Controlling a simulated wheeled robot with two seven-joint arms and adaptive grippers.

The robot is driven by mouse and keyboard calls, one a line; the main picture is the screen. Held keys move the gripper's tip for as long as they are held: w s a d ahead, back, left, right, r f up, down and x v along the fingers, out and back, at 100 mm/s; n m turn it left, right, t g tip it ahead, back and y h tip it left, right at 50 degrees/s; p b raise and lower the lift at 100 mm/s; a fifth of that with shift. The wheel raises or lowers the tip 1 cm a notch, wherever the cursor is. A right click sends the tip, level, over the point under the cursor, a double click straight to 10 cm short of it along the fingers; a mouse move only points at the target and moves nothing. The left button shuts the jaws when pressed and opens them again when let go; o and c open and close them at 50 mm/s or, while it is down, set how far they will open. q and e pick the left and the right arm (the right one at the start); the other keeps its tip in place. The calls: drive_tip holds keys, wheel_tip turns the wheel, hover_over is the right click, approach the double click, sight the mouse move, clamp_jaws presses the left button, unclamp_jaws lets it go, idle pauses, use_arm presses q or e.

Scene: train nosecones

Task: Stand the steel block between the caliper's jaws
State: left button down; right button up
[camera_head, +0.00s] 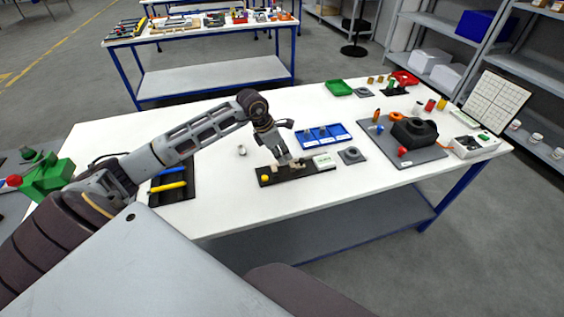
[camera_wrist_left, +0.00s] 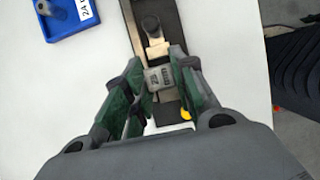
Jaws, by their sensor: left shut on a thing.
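The caliper (camera_head: 308,169) is a long dark bar on the white table, with pale jaws and a yellow knob (camera_head: 265,178) at its left end. My left gripper (camera_head: 287,161) reaches down over the caliper. In the left wrist view its green fingers (camera_wrist_left: 160,80) are shut on the steel block (camera_wrist_left: 160,76), a grey piece with dark markings. The block appears between the pale parts; whether it touches the bar is hidden. My right gripper is out of view.
A blue tray (camera_head: 341,138) stands just behind the caliper. A grey square piece (camera_head: 352,155) lies to its right, and a small ring-like part (camera_head: 242,150) to its left. A dark tray with yellow and blue handles (camera_head: 163,186) is further left. The table in front is clear.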

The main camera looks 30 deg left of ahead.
use_arm(q)
drive_tip(key=shift+f, duration=0.4)
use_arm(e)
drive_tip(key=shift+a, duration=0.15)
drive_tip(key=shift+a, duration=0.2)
use_arm(q)
drive_tip(key=shift+f, duration=1.9)
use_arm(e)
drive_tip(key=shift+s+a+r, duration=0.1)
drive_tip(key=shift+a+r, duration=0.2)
use_arm(q)
drive_tip(key=shift+f, duration=0.1)
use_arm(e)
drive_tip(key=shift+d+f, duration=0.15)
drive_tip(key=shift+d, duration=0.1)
use_arm(q)
drive_tip(key=c, duration=1.5)
unclamp_jaws()
drive_tip(key=o, duration=0.3)
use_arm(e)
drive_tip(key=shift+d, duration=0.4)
